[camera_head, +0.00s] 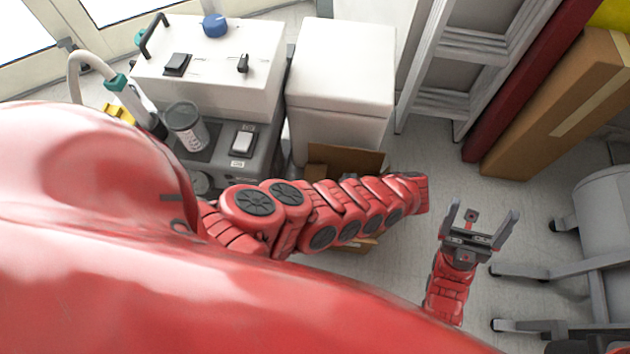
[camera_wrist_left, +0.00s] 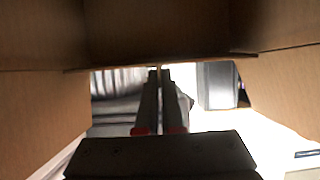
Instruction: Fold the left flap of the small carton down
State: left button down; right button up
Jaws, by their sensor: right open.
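The small brown carton sits on the floor below the white bin and is mostly hidden by my red arm in the head view; a raised flap (camera_head: 345,159) shows above the arm, and a bit of cardboard shows below it. Which flap this is I cannot tell. In the left wrist view, cardboard panels (camera_wrist_left: 40,110) frame the top and both sides close to the camera. My left gripper (camera_wrist_left: 160,72) has its two fingers close together, with nothing visible between them; it is hidden in the head view. My right gripper (camera_head: 481,213) is open and empty above the floor, right of the carton.
A white lidded bin (camera_head: 342,75) stands behind the carton, with a white compressor unit (camera_head: 205,65) to its left. A grey ladder (camera_head: 470,65) and a large brown box (camera_head: 555,100) lean at the back right.

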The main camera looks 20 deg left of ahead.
pick_arm(q)
jog(key=shift+d+f, duration=0.1)
dwell(0.4)
jog(key=c, duration=1)
grip_release()
jog(key=shift+c, duration=0.2)
jog(key=shift+s+a+r+h+p, duration=0.1)
jog(key=shift+a+r+h+p, duration=0.2)
jog(key=shift+p, duration=0.3)
jog(key=shift+d, duration=0.1)
jog(key=shift+h+p, duration=0.3)
jog(key=shift+p, duration=0.05)
